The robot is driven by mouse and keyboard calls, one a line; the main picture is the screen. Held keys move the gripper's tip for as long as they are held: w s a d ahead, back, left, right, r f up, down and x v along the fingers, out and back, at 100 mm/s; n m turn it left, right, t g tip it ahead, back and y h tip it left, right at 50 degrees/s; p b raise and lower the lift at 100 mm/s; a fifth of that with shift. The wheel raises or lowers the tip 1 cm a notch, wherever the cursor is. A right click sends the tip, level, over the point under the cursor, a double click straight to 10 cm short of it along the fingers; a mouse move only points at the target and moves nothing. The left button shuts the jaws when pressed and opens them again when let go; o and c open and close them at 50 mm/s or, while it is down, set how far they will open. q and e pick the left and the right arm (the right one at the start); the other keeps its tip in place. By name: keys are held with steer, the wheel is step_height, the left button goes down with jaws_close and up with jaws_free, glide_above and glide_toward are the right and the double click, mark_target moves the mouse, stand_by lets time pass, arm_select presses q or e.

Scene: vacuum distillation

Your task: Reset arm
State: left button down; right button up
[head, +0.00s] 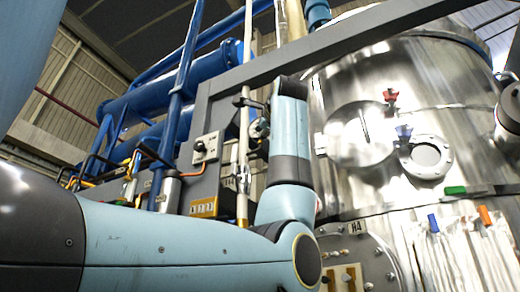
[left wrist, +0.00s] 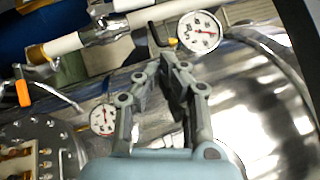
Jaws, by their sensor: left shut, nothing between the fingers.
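My left arm (head: 160,240) comes in from the left in the head view and bends upward in front of the equipment. In the left wrist view my left gripper (left wrist: 172,72) is shut with nothing between its fingers. The fingers are in front of a shiny metal surface, close in the picture to a round white gauge (left wrist: 200,32). I cannot tell the distance to it. The left fingers are not clear in the head view. My right gripper is in neither view.
A large steel vessel (head: 400,75) with red and blue valve handles fills the right. A grey frame (head: 350,38) and blue pipes (head: 185,80) stand behind my arm. A second gauge (left wrist: 103,119) and a bolted flange (left wrist: 40,140) lie lower left in the wrist view.

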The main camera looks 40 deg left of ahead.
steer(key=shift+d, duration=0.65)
